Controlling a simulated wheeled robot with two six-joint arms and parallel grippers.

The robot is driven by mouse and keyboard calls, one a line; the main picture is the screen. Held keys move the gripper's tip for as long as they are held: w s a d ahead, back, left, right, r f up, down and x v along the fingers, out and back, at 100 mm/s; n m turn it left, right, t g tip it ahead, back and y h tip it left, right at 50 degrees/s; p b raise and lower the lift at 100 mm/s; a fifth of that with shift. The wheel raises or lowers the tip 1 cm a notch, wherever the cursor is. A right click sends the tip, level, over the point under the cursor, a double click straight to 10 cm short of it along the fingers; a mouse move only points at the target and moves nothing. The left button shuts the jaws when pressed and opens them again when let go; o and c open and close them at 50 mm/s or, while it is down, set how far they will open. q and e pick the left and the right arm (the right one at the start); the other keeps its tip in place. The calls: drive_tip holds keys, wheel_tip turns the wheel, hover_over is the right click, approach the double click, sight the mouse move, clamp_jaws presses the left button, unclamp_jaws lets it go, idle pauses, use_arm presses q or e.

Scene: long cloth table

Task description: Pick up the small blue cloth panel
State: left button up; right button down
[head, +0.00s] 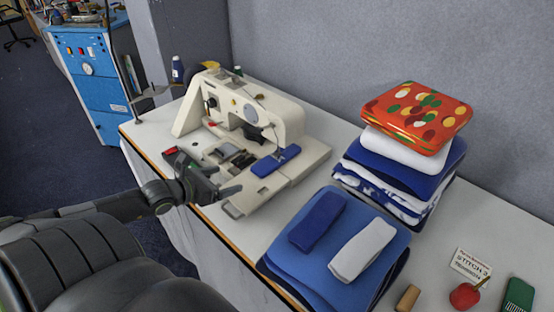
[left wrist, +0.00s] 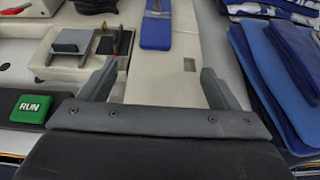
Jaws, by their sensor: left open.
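A small blue cloth panel (head: 276,160) lies on the bed of the cream sewing machine (head: 250,115), its far end by the presser foot. It also shows in the left wrist view (left wrist: 156,32), beyond the fingertips and between them. A darker blue folded cloth (head: 318,221) lies on a larger blue stack, beside a white folded one. My left gripper (head: 222,180) is open and empty at the machine's front edge, to the left of the panel and apart from it. In the left wrist view its two fingers (left wrist: 160,88) are spread over the cream bed. My right gripper is not in view.
A large blue folded stack (head: 285,268) stands right of the machine. A taller pile topped with an orange patterned cloth (head: 416,117) is behind it. A green RUN button (left wrist: 30,107) sits near the left finger. A tomato pincushion (head: 464,296) lies front right.

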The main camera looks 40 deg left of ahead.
use_arm(q)
drive_tip(key=b, duration=0.7)
approach(266, 163)
drive_tip(key=shift+w+d+f+b, duration=0.45)
drive_tip(key=shift+w+d+f, duration=0.15)
drive_tip(key=shift+w+f, duration=0.15)
drive_tip(key=shift+a+r+b+x, duration=0.15)
drive_tip(key=shift+b+x, duration=0.2)
drive_tip(key=shift+x, duration=1.2)
drive_tip(key=shift+a+r+b+x, duration=0.1)
drive_tip(key=shift+b+x, duration=0.2)
drive_tip(key=shift+x, duration=1.25)
drive_tip(key=shift+w+a, duration=0.1)
drive_tip(key=c, duration=1.2)
drive_tip(key=shift+o, duration=0.2)
drive_tip(key=shift+r, duration=0.1)
